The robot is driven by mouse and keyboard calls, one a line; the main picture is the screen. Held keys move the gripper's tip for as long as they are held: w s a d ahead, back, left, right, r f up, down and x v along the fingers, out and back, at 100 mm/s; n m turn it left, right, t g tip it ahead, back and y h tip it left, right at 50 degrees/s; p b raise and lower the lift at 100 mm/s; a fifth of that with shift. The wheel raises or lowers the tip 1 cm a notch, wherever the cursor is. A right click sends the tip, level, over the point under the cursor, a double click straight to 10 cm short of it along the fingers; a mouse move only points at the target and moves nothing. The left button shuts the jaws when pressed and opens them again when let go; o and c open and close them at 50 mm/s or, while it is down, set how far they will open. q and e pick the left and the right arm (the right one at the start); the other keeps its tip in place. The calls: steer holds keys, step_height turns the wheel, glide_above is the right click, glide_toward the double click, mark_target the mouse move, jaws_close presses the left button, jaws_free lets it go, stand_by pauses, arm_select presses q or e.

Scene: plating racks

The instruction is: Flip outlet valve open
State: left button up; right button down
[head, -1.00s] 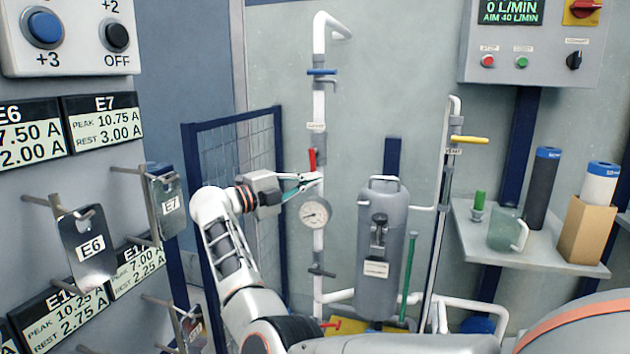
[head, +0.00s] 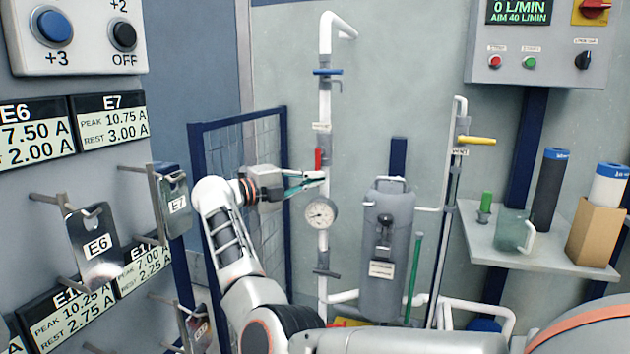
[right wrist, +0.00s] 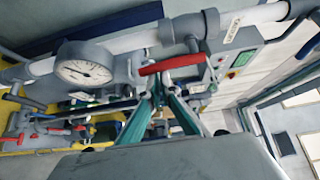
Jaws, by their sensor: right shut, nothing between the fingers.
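A valve with a red lever (head: 318,160) sits on the white vertical pipe (head: 325,105), above the round gauge (head: 321,213). The lever points up along the pipe in the head view. I take it for the outlet valve, but its small label (head: 321,127) is too small to read. My right gripper (head: 323,179) is shut and empty, its tips at the pipe just below the red lever. In the right wrist view the red lever (right wrist: 171,65) lies across just beyond the fingertips (right wrist: 157,92). Contact cannot be told. My left gripper is not in view.
A blue-handled valve (head: 326,72) is higher on the pipe, a dark handle (head: 326,273) lower. A grey canister (head: 386,240) and a yellow-handled valve (head: 478,140) stand to the right. A mesh panel (head: 240,150) is behind my arm; hanging plates (head: 97,245) are left.

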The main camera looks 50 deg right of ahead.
step_height(320, 180, up, 10)
stand_by(0.4)
steer(key=shift+f, duration=0.1)
